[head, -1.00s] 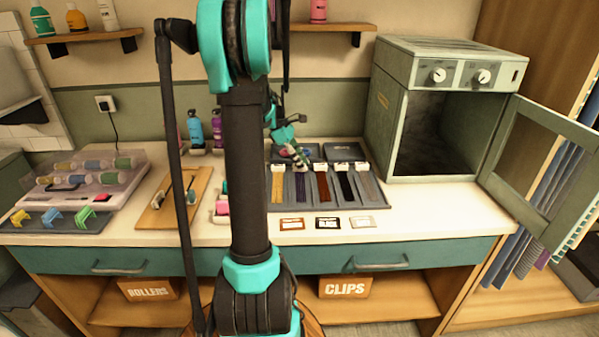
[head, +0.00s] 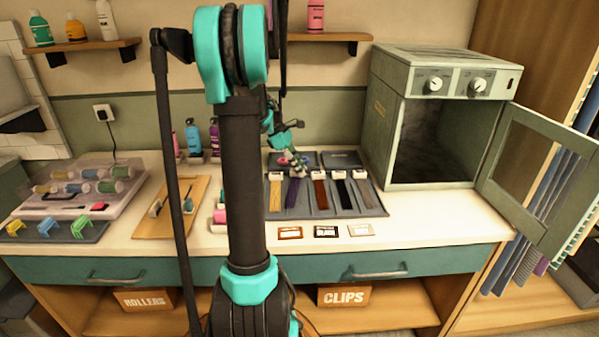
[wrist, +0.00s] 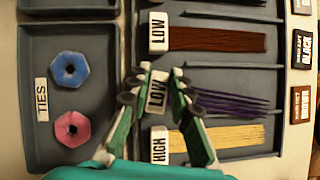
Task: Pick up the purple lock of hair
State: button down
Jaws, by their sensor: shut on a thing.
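The purple lock of hair (head: 293,193) lies in the dark grey tray, between a gold lock and a brown lock. In the wrist view the purple lock (wrist: 230,103) extends right from a white tag marked LOW (wrist: 157,94). My gripper (wrist: 161,73) is shut on the tagged end of the purple lock, with one finger on each side of the tag. In the head view my gripper (head: 293,162) is small and partly hidden, at the tag end of the locks. I cannot tell whether the lock is lifted off the tray.
The gold lock (wrist: 220,138) and brown lock (wrist: 215,38) lie close on either side. A tray with blue and pink ties (wrist: 70,70) is beside them. The oven-like cabinet (head: 440,75) stands right with its door open. Cards (head: 327,231) lie in front.

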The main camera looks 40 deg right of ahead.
notch_tip(320, 180, up, 19)
dwell(0.4)
jog(key=shift+s, duration=0.1)
